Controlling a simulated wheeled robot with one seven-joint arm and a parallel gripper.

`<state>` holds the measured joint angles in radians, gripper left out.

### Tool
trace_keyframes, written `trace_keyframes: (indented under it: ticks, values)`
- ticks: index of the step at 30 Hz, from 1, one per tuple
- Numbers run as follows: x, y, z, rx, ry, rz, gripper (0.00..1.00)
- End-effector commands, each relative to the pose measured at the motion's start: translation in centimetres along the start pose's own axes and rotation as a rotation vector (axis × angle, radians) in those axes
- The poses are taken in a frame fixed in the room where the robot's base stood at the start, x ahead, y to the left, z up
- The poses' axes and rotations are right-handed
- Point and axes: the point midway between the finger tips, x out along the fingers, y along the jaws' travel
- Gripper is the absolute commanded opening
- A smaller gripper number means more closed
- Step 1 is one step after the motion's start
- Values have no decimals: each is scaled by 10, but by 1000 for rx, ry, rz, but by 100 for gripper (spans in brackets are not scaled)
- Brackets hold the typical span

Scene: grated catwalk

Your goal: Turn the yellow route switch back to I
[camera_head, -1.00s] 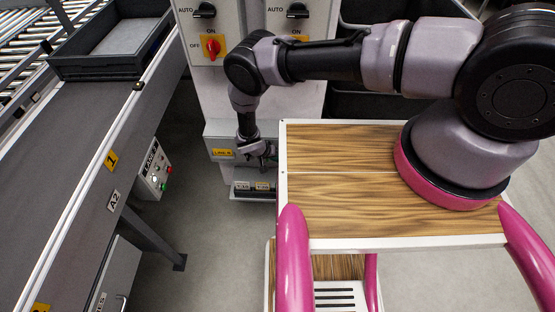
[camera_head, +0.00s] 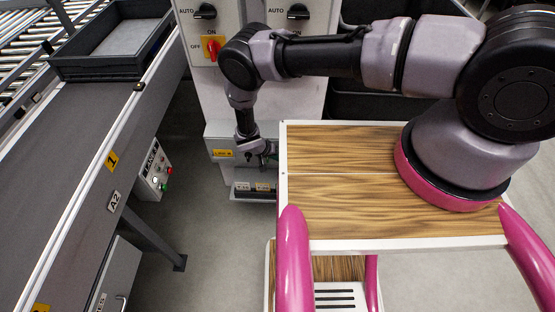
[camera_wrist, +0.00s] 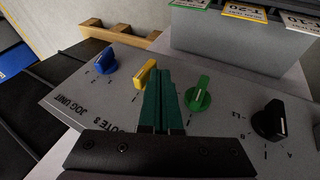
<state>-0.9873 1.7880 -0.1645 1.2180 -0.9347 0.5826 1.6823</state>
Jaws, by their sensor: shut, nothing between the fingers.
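The yellow switch (camera_wrist: 146,74) is a rotary knob on a sloped grey panel (camera_wrist: 230,105) in the wrist view, between a blue knob (camera_wrist: 106,61) and a green knob (camera_wrist: 198,96). My gripper (camera_wrist: 160,78) is shut and empty, its dark green fingers just right of the yellow knob and partly overlapping its lower right side. I cannot tell whether they touch it. The knob's position marks are too small or hidden to read. In the head view my gripper (camera_head: 264,160) is low at the grey cabinet, and the yellow knob cannot be made out.
A black knob (camera_wrist: 269,121) sits at the panel's right. A grey box with hanging tags (camera_wrist: 243,12) stands behind the panel. In the head view, a conveyor (camera_head: 75,150) with a dark tray (camera_head: 80,68) is at left, and a wooden-topped surface (camera_head: 340,205) lies right of the gripper.

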Motion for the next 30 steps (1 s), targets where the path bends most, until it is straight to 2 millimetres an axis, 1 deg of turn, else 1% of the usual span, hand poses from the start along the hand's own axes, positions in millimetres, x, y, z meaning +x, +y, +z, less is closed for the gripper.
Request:
trace_keyframes:
  ticks: [4, 12, 15, 18, 21, 30]
  values:
    - [-20, -2, -1, -1, 2, -3, 0]
    - [-75, -2, -1, 0, 3, -4, 0]
    - [-90, -2, -1, 0, 2, -4, 0]
    - [-99, -2, 0, -1, 2, -2, 0]
    - [-104, -2, 0, -1, 2, -3, 0]
    - [-105, -2, 0, -1, 1, -2, 0]
